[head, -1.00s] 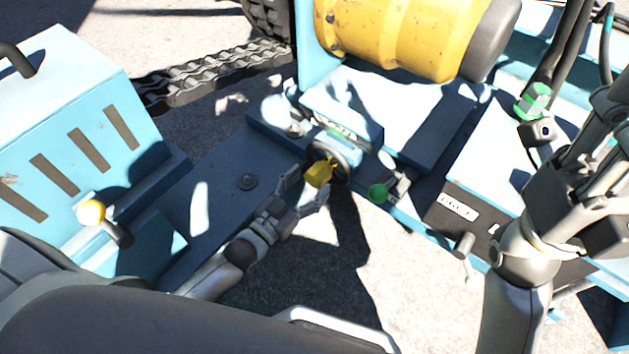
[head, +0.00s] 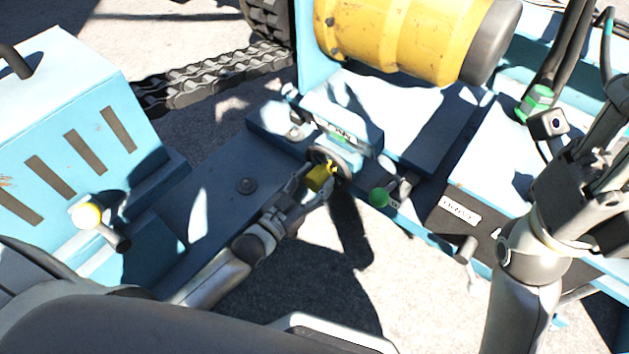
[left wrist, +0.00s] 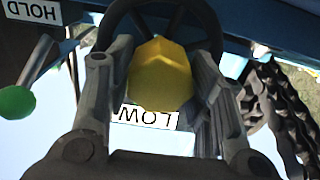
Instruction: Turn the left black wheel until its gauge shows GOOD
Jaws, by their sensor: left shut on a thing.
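The black wheel (head: 344,166) stands upright on the front of a light blue block, with a yellow knob (head: 319,178) on it. In the left wrist view the wheel's dark rim (left wrist: 203,22) arches behind the yellow knob (left wrist: 160,75). A white gauge label (left wrist: 147,117) reads LOW, upside down, just beyond the knob. My left gripper (head: 312,184) is shut on the yellow knob, one finger on each side. My right gripper (head: 598,205) hangs at the right side, away from the wheel; its fingertips are not clear.
A green-knobbed lever (head: 379,197) sits just right of the wheel; it also shows beside a HOLD label (left wrist: 34,11) in the left wrist view. A yellow drum (head: 400,35) lies behind. A blue vented box (head: 80,130) stands left. Open ground lies in front.

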